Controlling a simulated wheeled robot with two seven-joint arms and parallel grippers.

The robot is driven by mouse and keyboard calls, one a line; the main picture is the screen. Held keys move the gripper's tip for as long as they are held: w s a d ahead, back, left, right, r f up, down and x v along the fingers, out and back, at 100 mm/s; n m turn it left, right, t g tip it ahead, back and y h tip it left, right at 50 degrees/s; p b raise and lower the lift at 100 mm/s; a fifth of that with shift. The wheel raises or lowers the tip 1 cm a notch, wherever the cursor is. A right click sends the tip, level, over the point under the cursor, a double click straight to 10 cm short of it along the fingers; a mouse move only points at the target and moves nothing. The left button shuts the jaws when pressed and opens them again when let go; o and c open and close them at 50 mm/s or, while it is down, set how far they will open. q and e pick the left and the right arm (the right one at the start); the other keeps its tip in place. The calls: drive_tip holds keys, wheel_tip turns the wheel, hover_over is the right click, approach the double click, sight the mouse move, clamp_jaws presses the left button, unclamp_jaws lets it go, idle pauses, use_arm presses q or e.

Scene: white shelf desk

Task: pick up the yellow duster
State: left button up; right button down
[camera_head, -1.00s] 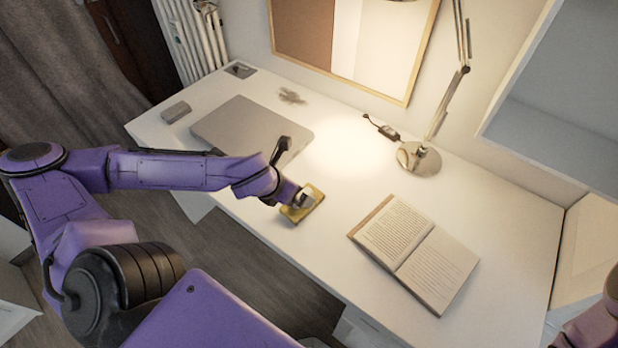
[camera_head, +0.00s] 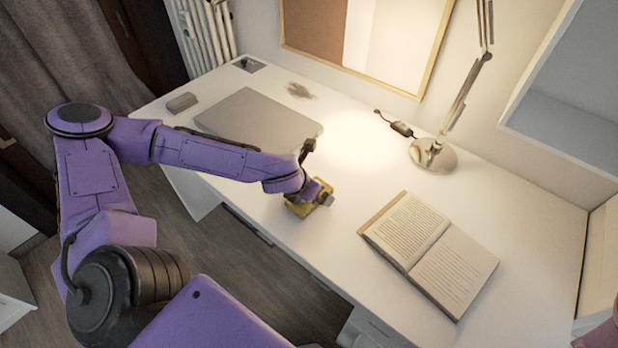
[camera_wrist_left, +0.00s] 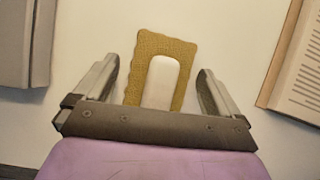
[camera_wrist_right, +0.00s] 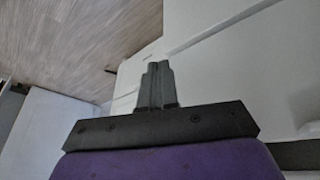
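The yellow duster (camera_head: 300,209) lies on the white desk near its front edge, left of the open book. In the left wrist view the duster (camera_wrist_left: 146,48) is a yellow cloth with a wavy edge and a pale rounded block (camera_wrist_left: 161,80) on top. My left gripper (camera_head: 322,198) is over the duster and partly hides it in the head view. Its two fingers (camera_wrist_left: 158,85) are open, one on each side of the duster, with a gap on both sides. My right gripper (camera_wrist_right: 157,83) is shut and empty, with its fingers together, away from the duster.
An open book (camera_head: 430,252) lies right of the duster. A closed grey laptop (camera_head: 258,121) lies behind it to the left. A desk lamp (camera_head: 433,153) stands at the back, and a small grey box (camera_head: 182,103) sits at the far left. Desk between duster and lamp is clear.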

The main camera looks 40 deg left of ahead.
use_arm(q)
drive_tip(key=c, duration=0.9)
drive_tip(key=shift+r, duration=0.5)
drive_tip(key=v, duration=0.2)
drive_tip(key=p+v, duration=0.1)
drive_tip(key=v, duration=0.1)
drive_tip(key=w+v, duration=0.1)
drive_tip(key=shift+s+d+r+p, duration=0.1)
drive_tip(key=shift+r+p, duration=0.1)
drive_tip(key=shift+r, duration=0.15)
drive_tip(key=shift+s+d+r+p, duration=0.1)
drive_tip(key=shift+s+r+p, duration=0.1)
drive_tip(key=shift+r, duration=0.1)
drive_tip(key=p+v, duration=0.2)
drive_tip(key=v, duration=0.1)
drive_tip(key=shift+d+r+p, duration=0.1)
drive_tip(key=shift+r+p, duration=0.1)
drive_tip(key=shift+p, duration=0.2)
drive_tip(key=s+r+p, duration=0.1)
drive_tip(key=s+p, duration=0.2)
drive_tip(key=p, duration=0.3)
drive_tip(key=s+r+p, duration=0.1)
drive_tip(key=s+p, duration=0.2)
drive_tip(key=p, duration=0.3)
drive_tip(key=s+r+p, duration=0.1)
drive_tip(key=s+p, duration=0.3)
drive_tip(key=p, duration=0.2)
drive_tip(key=shift+d+r, duration=0.3)
